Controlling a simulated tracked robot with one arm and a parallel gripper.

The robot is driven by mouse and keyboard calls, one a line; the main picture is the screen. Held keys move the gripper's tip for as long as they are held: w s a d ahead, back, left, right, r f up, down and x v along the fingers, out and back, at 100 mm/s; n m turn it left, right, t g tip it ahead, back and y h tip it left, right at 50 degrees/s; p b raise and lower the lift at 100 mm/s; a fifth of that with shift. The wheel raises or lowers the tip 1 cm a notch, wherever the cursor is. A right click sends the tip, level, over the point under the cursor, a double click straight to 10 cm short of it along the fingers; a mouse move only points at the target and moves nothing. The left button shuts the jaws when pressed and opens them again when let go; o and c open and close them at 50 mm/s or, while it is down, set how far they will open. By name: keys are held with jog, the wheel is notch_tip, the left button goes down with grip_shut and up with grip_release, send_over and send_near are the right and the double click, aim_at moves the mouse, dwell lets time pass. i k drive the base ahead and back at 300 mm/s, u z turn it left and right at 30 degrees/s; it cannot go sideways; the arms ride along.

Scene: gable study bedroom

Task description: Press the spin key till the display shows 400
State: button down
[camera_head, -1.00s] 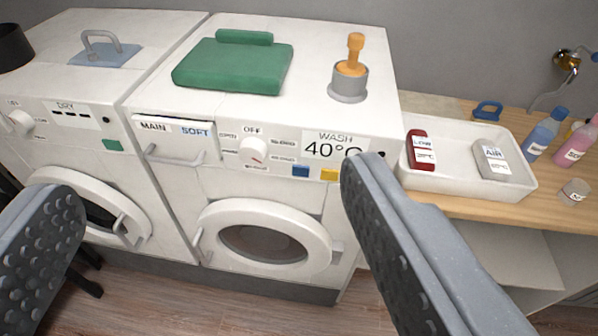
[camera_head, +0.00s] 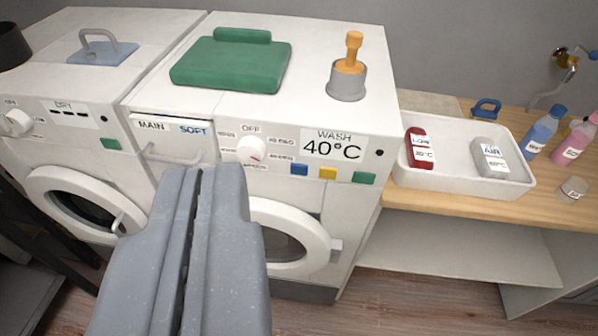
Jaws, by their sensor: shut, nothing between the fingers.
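The washer (camera_head: 330,205) stands in the middle, with a display (camera_head: 333,147) that reads "WASH 40°C". Below the display are a blue key (camera_head: 299,170), a yellow key (camera_head: 328,173) and a green key (camera_head: 363,178). I cannot read any label on the keys, so I cannot tell which is the spin key. A white dial (camera_head: 252,149) under "OFF" is left of the display. My gripper (camera_head: 208,172) is shut and empty. It is in front of the washer, below the MAIN and SOFT drawer and left of the keys, and hides part of the round door.
A dryer (camera_head: 60,150) stands at the left. A white tray (camera_head: 460,183) with two packs sits on the wooden counter (camera_head: 550,210) at right, near bottles.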

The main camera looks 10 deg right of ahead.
aim_at(299, 169)
jog(key=k, duration=0.5)
jog(key=z, duration=0.75)
jog(key=i, duration=0.8)
jog(key=u, duration=0.2)
